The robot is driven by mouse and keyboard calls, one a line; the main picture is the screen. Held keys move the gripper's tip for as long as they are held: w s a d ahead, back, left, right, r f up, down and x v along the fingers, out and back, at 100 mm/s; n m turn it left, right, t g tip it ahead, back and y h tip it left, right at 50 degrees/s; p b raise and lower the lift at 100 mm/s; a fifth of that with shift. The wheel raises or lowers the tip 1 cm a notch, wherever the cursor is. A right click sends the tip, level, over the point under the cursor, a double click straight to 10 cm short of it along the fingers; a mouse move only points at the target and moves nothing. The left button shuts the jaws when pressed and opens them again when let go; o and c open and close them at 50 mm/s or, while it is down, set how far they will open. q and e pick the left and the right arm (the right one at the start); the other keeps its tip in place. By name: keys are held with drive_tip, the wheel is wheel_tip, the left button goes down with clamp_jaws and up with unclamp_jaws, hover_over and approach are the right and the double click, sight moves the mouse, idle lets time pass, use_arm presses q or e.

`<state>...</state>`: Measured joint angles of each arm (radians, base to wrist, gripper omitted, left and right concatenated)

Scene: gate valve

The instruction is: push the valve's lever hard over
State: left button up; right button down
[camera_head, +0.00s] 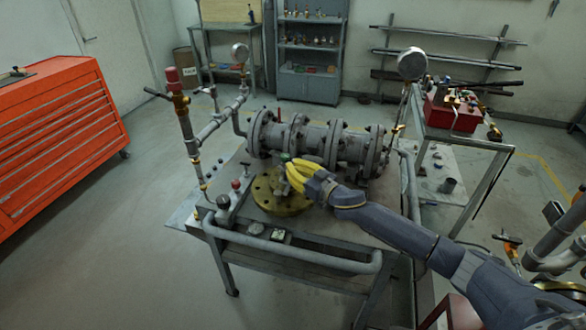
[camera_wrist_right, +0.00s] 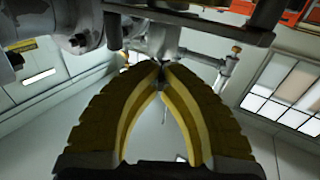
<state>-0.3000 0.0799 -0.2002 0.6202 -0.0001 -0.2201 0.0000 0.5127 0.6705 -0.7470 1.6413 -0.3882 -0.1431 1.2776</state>
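My right gripper (camera_head: 289,166) has yellow fingers and is over the brass flange (camera_head: 268,198) on the workbench. In the right wrist view its two fingertips (camera_wrist_right: 161,66) come together, with a gap between the fingers lower down. A small grey metal piece shows behind the tips; I cannot tell whether they touch it. A small green-topped fitting (camera_head: 285,157) shows beside the fingers. A dark lever (camera_head: 156,93) sticks out left from the red-capped valve (camera_head: 174,82) on the upright pipe, well apart from my gripper. My left gripper is not in view.
A large grey flanged pipe (camera_head: 318,141) lies along the bench's back. A pressure gauge (camera_head: 412,63) stands behind my right arm. A red tool cabinet (camera_head: 55,135) stands left. A side table with a red box (camera_head: 450,115) is at right. Floor left of the bench is clear.

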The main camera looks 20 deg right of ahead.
drive_tip(key=shift+a+h, duration=0.1)
drive_tip(key=shift+h, duration=0.2)
drive_tip(key=shift+s+a+m+t+h, duration=0.15)
drive_tip(key=shift+m+t+h, duration=0.15)
drive_tip(key=shift+m+h, duration=0.35)
drive_tip(key=shift+a+m+t+h, duration=0.25)
drive_tip(key=shift+m+h, duration=0.25)
drive_tip(key=shift+h, duration=0.3)
drive_tip(key=shift+s+a+m+t+h, duration=0.1)
drive_tip(key=shift+m+t+h, duration=0.25)
drive_tip(key=shift+m+h, duration=0.3)
drive_tip(key=shift+a+r+m+h, duration=0.1)
drive_tip(key=shift+a+m+h, duration=0.15)
drive_tip(key=shift+m+h, duration=0.85)
drive_tip(key=shift+a+m+h, duration=0.25)
drive_tip(key=shift+m+h, duration=0.25)
drive_tip(key=shift+h, duration=1.1)
drive_tip(key=shift+a+m+h, duration=0.1)
drive_tip(key=shift+m+h, duration=0.2)
drive_tip(key=shift+h, duration=0.2)
drive_tip(key=c, duration=2.1)
unclamp_jaws()
drive_tip(key=shift+c, duration=0.2)
drive_tip(key=o, duration=0.6)
drive_tip(key=shift+c, duration=0.2)
